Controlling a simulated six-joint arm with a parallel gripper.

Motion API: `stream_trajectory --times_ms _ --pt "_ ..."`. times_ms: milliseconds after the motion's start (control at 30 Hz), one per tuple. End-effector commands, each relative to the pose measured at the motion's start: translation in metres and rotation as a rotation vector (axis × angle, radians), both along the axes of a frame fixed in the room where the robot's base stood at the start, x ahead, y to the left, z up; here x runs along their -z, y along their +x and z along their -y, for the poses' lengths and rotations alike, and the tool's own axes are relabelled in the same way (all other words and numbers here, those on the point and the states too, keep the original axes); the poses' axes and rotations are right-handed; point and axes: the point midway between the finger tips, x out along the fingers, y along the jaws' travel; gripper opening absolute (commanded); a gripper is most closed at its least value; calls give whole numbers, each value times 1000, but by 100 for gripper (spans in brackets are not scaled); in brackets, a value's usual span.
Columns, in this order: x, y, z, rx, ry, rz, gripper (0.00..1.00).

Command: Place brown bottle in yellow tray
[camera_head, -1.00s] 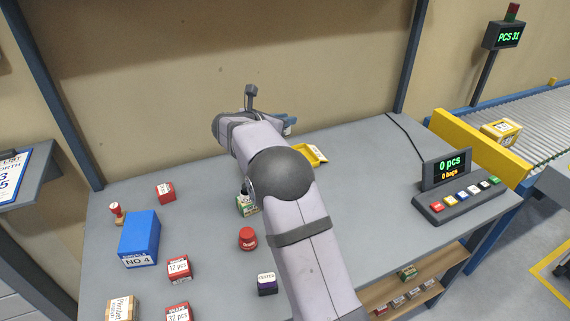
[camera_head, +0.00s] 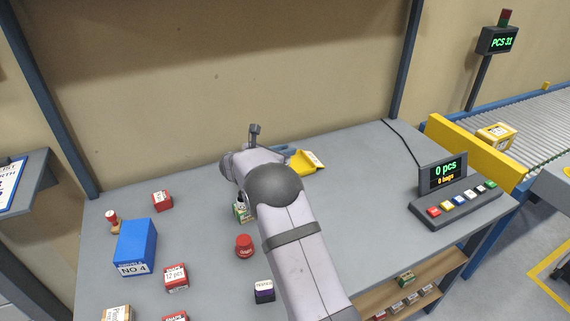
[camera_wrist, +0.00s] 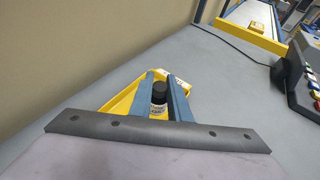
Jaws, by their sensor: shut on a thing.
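The yellow tray (camera_head: 306,161) lies on the table near the back wall, partly behind my arm in the head view. In the wrist view the yellow tray (camera_wrist: 122,103) surrounds the blue fingers of my gripper (camera_wrist: 164,88). My gripper is shut on a small bottle (camera_wrist: 159,94) with a black cap and a white label. The bottle is upright between the fingers and appears over or inside the tray; I cannot tell whether it touches the tray floor. In the head view my arm hides the bottle and most of the gripper.
A blue box (camera_head: 135,246), a red cap-shaped item (camera_head: 244,246), a small green box (camera_head: 242,212) and several small boxes stand on the left and front of the table. A button console (camera_head: 455,203) stands at the right. The table between tray and console is clear.

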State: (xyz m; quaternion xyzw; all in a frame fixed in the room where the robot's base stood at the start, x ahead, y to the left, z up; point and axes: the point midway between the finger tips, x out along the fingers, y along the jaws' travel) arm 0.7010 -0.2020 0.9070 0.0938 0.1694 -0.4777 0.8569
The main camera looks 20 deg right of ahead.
Motion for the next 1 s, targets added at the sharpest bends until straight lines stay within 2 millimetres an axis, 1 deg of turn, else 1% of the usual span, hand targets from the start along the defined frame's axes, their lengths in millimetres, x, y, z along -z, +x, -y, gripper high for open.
stream_trajectory --times_ms 33,100,367,467,600,700,1000 --pt "6 0 0 -1 -1 -2 0" --pt "11 0 0 0 0 0 0" --pt "17 0 0 0 -1 0 0" --pt "26 0 0 -1 -1 -2 0" --pt "43 0 0 -1 -1 -2 0" --pt "50 0 0 0 -1 1 0" --pt "52 0 0 -1 0 2 0"
